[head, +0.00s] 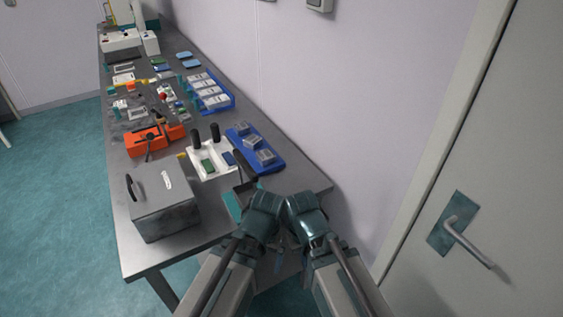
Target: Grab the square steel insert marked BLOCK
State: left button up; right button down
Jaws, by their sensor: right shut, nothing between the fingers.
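Several grey square metal-looking pieces, one of them here (265,157), sit on a blue tray (277,167) near the wall side of the bench. Their markings are too small to read, so I cannot tell which says BLOCK. My two arms come in at the bottom, folded close together at the bench's near end. My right gripper (304,259) hangs low, shut and empty, apart from the tray. My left gripper (279,261) is mostly hidden among the arm links, and its jaws cannot be made out.
A grey box (163,199) with a handle stands at the bench's near left corner. A white tray (222,170), orange holders (146,141) and another blue tray (222,106) lie farther along. The wall bounds the right side; a door (490,130) stands at far right.

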aim_at(266, 157)
jog(key=k+l, duration=0.1)
jog(key=l, duration=0.3)
jog(key=k+l, duration=0.1)
jog(key=l, duration=0.3)
jog(key=k+l+z, duration=0.1)
jog(key=l, duration=0.3)
